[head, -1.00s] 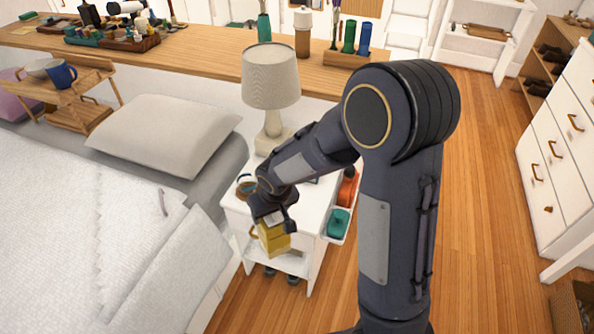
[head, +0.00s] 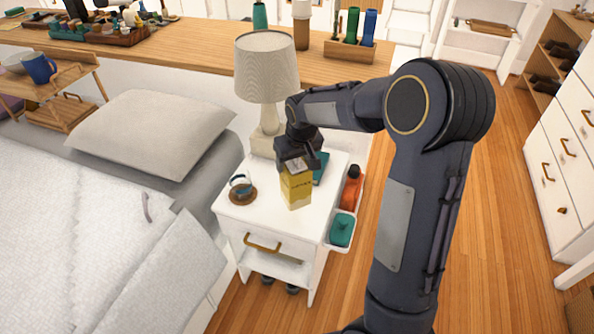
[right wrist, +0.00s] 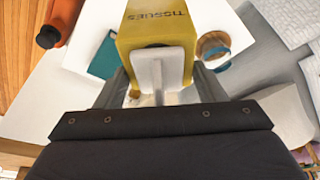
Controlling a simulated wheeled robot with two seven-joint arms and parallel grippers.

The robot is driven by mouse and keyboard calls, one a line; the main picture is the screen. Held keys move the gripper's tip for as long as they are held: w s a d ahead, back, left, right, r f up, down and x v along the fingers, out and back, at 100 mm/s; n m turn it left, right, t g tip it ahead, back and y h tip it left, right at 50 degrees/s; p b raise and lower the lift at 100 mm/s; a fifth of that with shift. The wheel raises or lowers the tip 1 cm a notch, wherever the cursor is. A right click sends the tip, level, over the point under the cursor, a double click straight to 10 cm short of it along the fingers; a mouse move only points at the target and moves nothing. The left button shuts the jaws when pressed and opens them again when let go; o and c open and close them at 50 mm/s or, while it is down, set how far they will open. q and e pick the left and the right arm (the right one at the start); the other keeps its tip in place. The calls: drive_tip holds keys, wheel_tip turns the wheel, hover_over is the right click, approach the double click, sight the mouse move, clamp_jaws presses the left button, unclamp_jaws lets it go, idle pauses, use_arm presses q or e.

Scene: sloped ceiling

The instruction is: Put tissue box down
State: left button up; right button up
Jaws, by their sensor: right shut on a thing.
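The yellow tissue box (head: 297,188) is upright at the top of the white nightstand (head: 260,216), in the head view. My right gripper (head: 297,163) is shut on its upper part from behind. I cannot tell for sure whether the box's base touches the nightstand top. In the right wrist view the tissue box (right wrist: 160,32), lettered "TISSUES", fills the space between the fingers, with a white tissue sticking out towards the camera. My left gripper is not in view.
The lamp (head: 266,85) stands at the back. A side rack holds an orange bottle (head: 351,188) and a teal item (head: 341,230).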

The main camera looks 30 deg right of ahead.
drive_tip(key=shift+w+d+f, duration=0.4)
drive_tip(key=shift+d+f, duration=0.2)
drive_tip(key=shift+f, duration=0.25)
drive_tip(key=shift+s+x, duration=0.2)
drive_tip(key=shift+x, duration=0.7)
drive_tip(key=shift+s+x, duration=0.15)
drive_tip(key=shift+x, duration=0.7)
drive_tip(key=shift+d+f+b, duration=0.1)
drive_tip(key=shift+f+b, duration=0.15)
drive_tip(key=shift+b, duration=0.05)
drive_tip(key=o, duration=0.9)
drive_tip(key=shift+f, duration=0.1)
drive_tip(key=o, duration=0.5)
